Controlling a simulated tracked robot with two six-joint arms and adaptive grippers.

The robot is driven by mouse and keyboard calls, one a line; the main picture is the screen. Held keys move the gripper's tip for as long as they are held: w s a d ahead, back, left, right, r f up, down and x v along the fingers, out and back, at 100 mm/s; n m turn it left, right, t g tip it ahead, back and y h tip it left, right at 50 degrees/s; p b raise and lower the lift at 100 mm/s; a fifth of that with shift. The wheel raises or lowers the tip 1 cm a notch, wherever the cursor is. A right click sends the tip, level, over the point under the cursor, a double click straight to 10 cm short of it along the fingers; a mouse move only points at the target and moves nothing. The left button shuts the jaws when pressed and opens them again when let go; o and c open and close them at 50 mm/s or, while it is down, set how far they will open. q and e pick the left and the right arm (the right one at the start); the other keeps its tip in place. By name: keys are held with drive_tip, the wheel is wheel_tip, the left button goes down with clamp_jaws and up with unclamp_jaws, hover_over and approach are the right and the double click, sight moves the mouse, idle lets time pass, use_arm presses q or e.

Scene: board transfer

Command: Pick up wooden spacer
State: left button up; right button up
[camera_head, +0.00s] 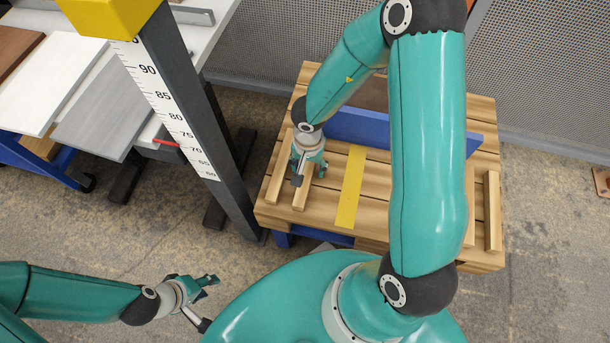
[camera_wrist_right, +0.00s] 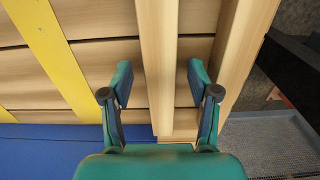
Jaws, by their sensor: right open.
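My right gripper (camera_head: 303,178) is over the left part of the wooden pallet table (camera_head: 325,195), pointing down. In the right wrist view it (camera_wrist_right: 160,82) is open, with a wooden spacer (camera_wrist_right: 156,45) running between its spread fingers; neither finger clearly touches it. In the head view this spacer (camera_head: 301,199) is partly hidden by the gripper. A second wooden spacer (camera_head: 276,172) lies parallel on its left; it also shows in the right wrist view (camera_wrist_right: 240,45), close by one finger. My left gripper (camera_head: 208,302) is low at the left, open and empty, away from the pallet.
A yellow strip (camera_head: 350,190) lies across the slats, and a blue beam (camera_head: 350,127) is behind it. More spacers (camera_head: 492,210) lie at the right. A dark post with a scale (camera_head: 185,100) stands left of the pallet. A table with boards (camera_head: 100,108) is beyond it.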

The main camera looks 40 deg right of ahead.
clamp_jaws()
idle(0.3)
